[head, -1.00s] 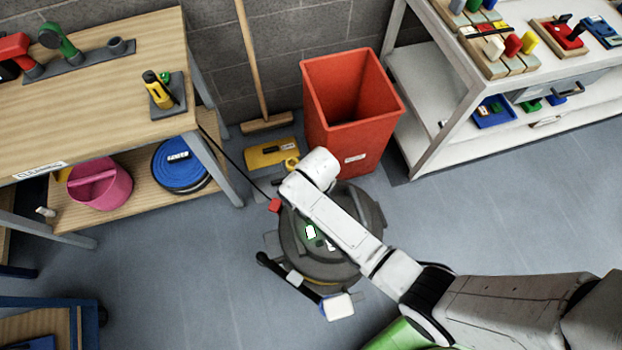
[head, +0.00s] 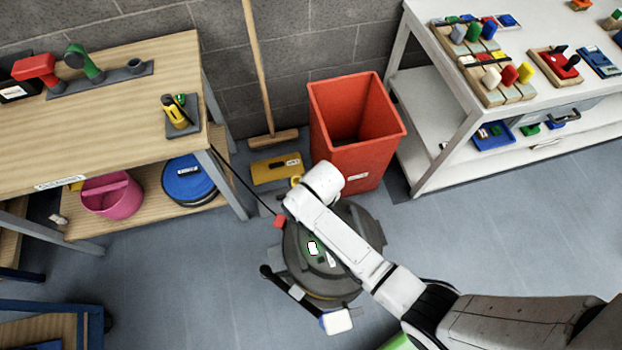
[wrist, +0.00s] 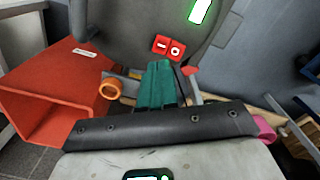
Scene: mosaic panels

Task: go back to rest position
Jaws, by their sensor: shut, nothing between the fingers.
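My gripper (wrist: 158,68) shows in the wrist view as two teal fingers pressed together, with nothing between them. In the head view its fingers are hidden; the white end of my arm hangs over the dark round vacuum cleaner (head: 368,222). In the wrist view the grey vacuum body (wrist: 130,25) lies beyond the fingertips, with a red switch pair just above them and a lit green display. I cannot tell whether the fingers touch anything.
A red bin (head: 366,160) stands behind the vacuum, close to my arm's end. A yellow case (head: 272,170) and a broom (head: 258,80) are by the wall. A wooden workbench (head: 110,125) is left, a white shelf (head: 440,160) right.

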